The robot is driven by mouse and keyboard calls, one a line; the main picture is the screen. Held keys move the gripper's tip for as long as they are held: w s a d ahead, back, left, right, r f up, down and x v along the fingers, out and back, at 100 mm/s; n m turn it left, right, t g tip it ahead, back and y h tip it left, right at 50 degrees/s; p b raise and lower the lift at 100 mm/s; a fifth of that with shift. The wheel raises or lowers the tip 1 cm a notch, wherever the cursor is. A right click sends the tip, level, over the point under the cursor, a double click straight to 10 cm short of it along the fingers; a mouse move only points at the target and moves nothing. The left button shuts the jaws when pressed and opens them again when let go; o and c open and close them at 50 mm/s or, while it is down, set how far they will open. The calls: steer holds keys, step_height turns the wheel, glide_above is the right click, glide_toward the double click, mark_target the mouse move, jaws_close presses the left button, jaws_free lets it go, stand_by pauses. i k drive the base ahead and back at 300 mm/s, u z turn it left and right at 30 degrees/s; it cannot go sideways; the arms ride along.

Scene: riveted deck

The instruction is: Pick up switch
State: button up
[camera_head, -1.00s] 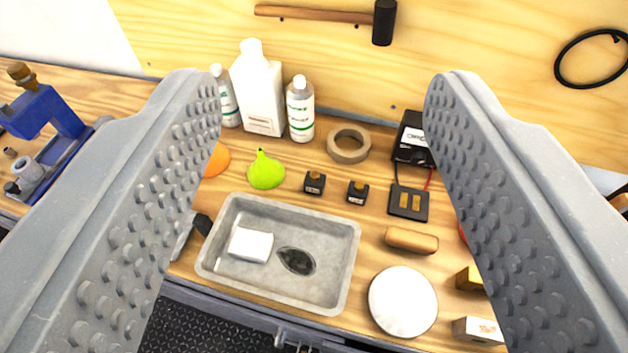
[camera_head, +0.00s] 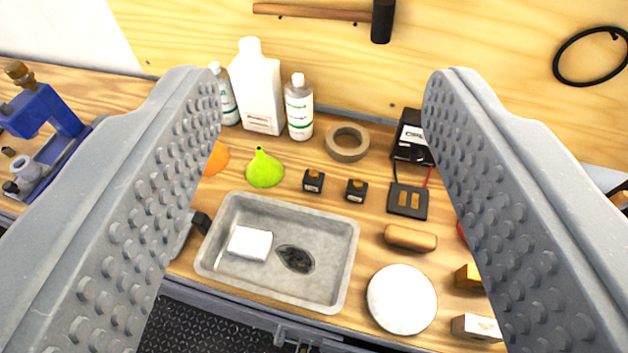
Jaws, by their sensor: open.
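My gripper (camera_head: 322,82) is open and empty, its two grey studded fingers reaching over the workbench from either side of the view. No object is clearly marked as the switch. Two small black cubes with light markings stand on the bench between the fingers, the left cube (camera_head: 313,181) and the right cube (camera_head: 356,190), apart from each other. To their right lies a flat black plate with two gold pads (camera_head: 408,200), joined by wires to a black box (camera_head: 411,138) partly hidden by the right finger.
A metal tray (camera_head: 346,272) holds a white block and a dark oval piece. White bottles (camera_head: 257,92), a green funnel (camera_head: 265,172) and a tape ring (camera_head: 347,143) stand behind. A wooden piece (camera_head: 411,237) and white disc (camera_head: 402,300) lie at right. A blue tool (camera_head: 45,125) stands left.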

mark_target(313, 181)
steer(key=z, duration=2.35)
steer(key=k, duration=0.85)
steer(key=u, duration=1.9)
steer(key=i, duration=1)
steer(key=z, duration=0.05)
